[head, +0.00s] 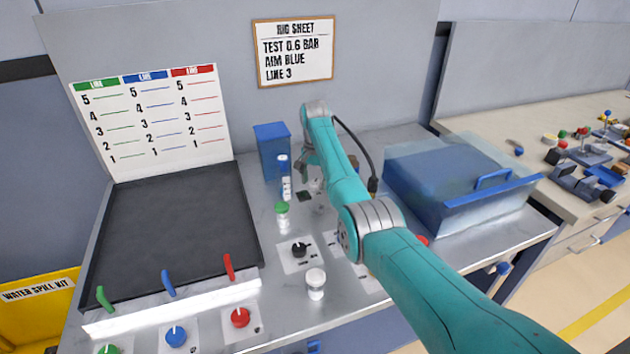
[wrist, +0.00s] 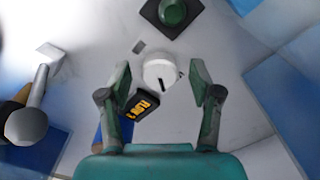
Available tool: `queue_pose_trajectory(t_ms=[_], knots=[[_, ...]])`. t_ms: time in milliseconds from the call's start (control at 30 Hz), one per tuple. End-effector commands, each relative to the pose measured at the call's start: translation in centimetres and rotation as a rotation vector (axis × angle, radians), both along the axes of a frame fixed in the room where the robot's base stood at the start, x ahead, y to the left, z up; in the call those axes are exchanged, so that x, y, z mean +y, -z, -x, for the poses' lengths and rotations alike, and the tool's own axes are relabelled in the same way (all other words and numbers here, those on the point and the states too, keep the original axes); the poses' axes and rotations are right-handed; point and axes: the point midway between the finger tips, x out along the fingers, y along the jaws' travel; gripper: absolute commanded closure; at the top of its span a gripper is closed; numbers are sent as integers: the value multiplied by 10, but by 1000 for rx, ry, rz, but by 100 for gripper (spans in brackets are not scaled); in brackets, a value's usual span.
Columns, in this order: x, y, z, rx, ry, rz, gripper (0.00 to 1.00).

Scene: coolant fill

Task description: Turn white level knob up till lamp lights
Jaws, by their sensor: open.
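The white knob (wrist: 160,70) is round with a black pointer mark, and shows in the wrist view just ahead of my fingertips. My gripper (wrist: 160,82) is open, with one finger on each side of the knob and visible gaps between. A green dome (wrist: 173,11) on a black square base, perhaps the lamp, sits beyond the knob and looks dark. A small black display (wrist: 140,104) with orange digits lies near the left finger. In the head view my gripper (head: 304,170) is small at the back of the bench, and the knob is hard to make out there.
A blue bin (head: 271,150) stands behind my gripper and a blue lidded box (head: 450,185) sits to the right. A green-capped jar (head: 282,215), a black knob (head: 299,249) and a white cylinder (head: 316,284) stand in front. A dark panel (head: 180,235) fills the left.

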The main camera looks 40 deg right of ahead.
Motion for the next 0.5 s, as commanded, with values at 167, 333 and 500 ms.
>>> queue_pose_trajectory(t_ms=[167, 333, 500], knots=[[0, -10, 0, -1, 0, 0, 36], [0, -38, -1, -3, 0, 2, 36], [0, -73, -1, -3, 0, 1, 36]])
